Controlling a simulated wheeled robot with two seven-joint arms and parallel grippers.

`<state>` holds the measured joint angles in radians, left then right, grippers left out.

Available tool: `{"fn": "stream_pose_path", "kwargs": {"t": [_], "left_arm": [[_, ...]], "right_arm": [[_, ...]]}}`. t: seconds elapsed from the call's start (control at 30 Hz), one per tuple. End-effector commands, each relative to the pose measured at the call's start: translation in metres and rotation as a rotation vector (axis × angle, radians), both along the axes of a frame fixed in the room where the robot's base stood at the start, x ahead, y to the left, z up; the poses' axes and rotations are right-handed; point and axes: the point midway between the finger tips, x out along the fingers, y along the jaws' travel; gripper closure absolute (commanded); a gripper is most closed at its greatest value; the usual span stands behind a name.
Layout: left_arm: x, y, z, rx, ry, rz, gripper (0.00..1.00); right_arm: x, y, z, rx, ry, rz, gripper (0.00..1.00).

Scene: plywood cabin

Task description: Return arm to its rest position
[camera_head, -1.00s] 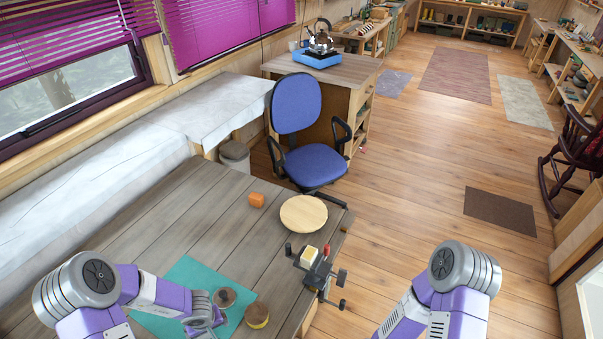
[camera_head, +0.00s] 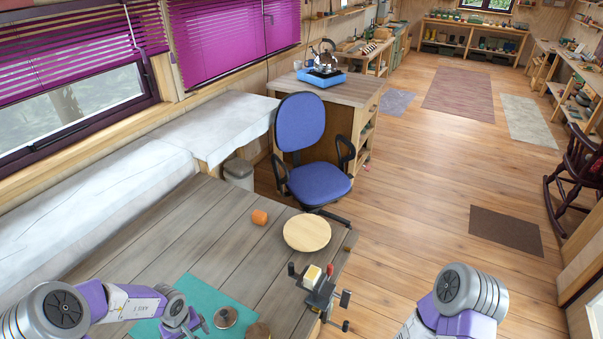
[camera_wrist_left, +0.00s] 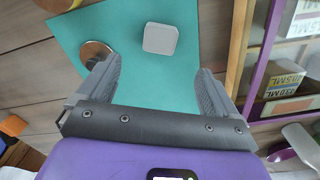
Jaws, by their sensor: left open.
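My left arm comes in from the lower left of the head view. Its gripper (camera_head: 196,325) is low over the teal mat (camera_head: 203,293), beside a round brown item (camera_head: 226,317). In the left wrist view the left gripper (camera_wrist_left: 158,78) is open, with its fingers wide apart and nothing held. A pale grey rounded block (camera_wrist_left: 160,38) lies on the teal mat (camera_wrist_left: 125,30) beyond the fingertips. A round wooden-topped item (camera_wrist_left: 95,52) is near the left finger. My right arm (camera_head: 462,300) shows at the lower right; its gripper is out of view.
A second round brown item (camera_head: 258,331) is near the bottom. A blue chair (camera_head: 318,184) stands behind the table.

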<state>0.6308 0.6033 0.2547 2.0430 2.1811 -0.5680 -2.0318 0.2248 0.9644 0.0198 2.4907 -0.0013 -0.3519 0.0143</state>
Motion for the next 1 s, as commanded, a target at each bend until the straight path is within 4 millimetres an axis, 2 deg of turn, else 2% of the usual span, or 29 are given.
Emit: {"fn": "stream_pose_path", "kwargs": {"t": [0.1,0.3,0.73,1.0], "left_arm": [[-0.001,-0.001,-0.026,-0.002,0.004,-0.003,0.07],[0.000,0.000,-0.046,0.000,0.000,0.000,0.07],[0.000,-0.001,-0.048,-0.002,-0.001,-0.001,0.07],[-0.007,-0.018,-0.057,-0.033,-0.001,-0.014,0.07]], "right_arm": [[0.000,0.000,-0.010,0.000,0.000,0.000,0.00],[0.000,0.000,-0.016,0.000,0.000,0.000,0.00],[0.000,-0.001,-0.016,-0.001,0.001,-0.004,0.00],[0.002,-0.012,-0.020,-0.019,0.009,-0.048,0.00]]}}
